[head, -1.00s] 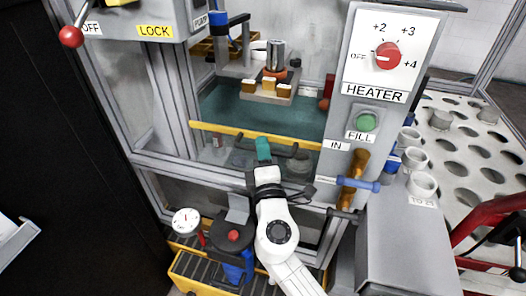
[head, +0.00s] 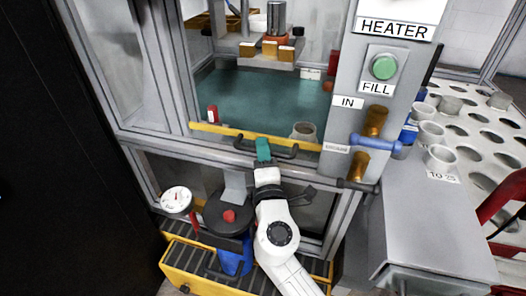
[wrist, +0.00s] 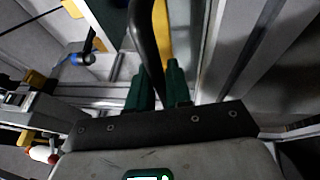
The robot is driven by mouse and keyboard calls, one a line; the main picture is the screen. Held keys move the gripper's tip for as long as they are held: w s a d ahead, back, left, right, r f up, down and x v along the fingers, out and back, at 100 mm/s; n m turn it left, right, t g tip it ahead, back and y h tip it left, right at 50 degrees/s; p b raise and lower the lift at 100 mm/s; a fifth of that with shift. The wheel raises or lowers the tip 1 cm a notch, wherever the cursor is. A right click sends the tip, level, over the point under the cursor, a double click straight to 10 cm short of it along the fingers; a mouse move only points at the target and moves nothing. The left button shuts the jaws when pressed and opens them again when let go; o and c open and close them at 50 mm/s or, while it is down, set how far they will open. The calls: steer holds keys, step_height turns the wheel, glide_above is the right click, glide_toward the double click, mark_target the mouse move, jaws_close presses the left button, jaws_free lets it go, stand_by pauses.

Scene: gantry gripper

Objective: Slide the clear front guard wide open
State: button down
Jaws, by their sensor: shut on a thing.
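The clear front guard shows mainly by its yellow top edge (head: 225,132), which lies low, close to the grey lower crossbar of the machine frame. Its see-through pane is hard to make out. A black bar handle (head: 286,154) sits just below the yellow edge. My gripper (head: 263,151) is shut on this handle near its middle, with teal fingers. In the wrist view the dark handle (wrist: 146,45) runs between the green fingers of my gripper (wrist: 157,88), and the yellow edge (wrist: 162,30) is just beside it.
Above the yellow edge, the chamber with its teal floor (head: 255,98) and a cup (head: 303,131) is in open view. The heater panel (head: 385,95) with a blue-handled valve (head: 376,144) stands right. Below left are a gauge (head: 176,199) and a yellow-edged roller rack (head: 195,272).

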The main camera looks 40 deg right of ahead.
steer(key=c, duration=1.1)
jaws_free()
steer(key=v, duration=1)
steer(key=shift+s+a+p, duration=0.2)
steer(key=shift+s+p, duration=0.1)
steer(key=shift+s, duration=0.05)
